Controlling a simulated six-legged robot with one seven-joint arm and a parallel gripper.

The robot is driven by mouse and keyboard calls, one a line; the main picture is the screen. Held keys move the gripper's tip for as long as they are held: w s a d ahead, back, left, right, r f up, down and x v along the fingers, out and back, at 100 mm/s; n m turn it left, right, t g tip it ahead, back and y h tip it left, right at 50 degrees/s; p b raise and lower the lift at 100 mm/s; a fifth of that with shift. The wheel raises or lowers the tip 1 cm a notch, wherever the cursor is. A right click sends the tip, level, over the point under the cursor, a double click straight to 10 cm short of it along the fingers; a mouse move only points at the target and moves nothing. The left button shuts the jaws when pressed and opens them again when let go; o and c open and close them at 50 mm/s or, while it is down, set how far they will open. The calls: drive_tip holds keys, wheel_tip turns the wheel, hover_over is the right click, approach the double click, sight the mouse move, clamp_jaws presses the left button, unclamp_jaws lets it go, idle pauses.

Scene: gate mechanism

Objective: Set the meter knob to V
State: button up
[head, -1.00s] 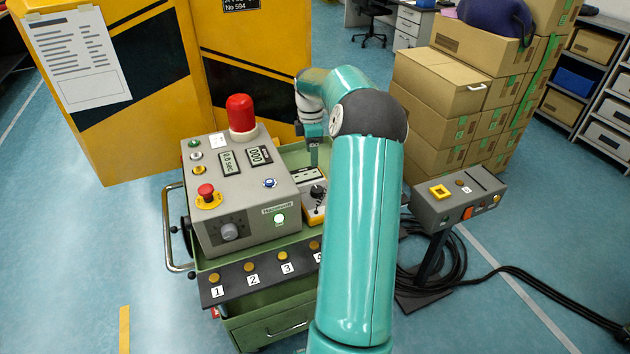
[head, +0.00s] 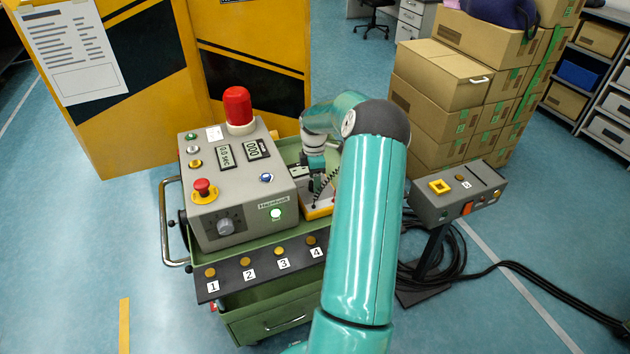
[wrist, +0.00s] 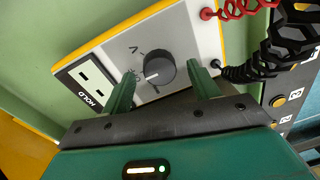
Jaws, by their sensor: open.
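The meter (wrist: 190,30) is a light grey box with a yellow edge. It lies on the green cart and shows partly in the head view (head: 319,211). Its round dark knob (wrist: 159,72) has a white pointer line toward the left and slightly down in the wrist view. The V mark (wrist: 133,50) is up and left of the knob, away from the pointer line. My gripper (wrist: 163,88) is open, its two green fingers on either side of the knob's near edge. I cannot tell whether they touch it. In the head view my arm hides the knob.
Red and black coiled leads (wrist: 235,10) plug into the meter at right. The grey control box (head: 237,190) with a red lamp (head: 238,108) stands left of it on the green cart (head: 270,319). A pedestal box (head: 458,192) stands at right.

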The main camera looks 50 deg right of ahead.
drive_tip(key=shift+f, duration=0.7)
drive_tip(key=c, duration=1)
drive_tip(key=shift+o, duration=0.2)
drive_tip(key=shift+m, duration=0.4)
drive_tip(key=m, duration=0.5)
drive_tip(key=shift+s+r, duration=0.1)
drive_tip(key=m, duration=0.6)
drive_tip(key=shift+t, duration=0.4)
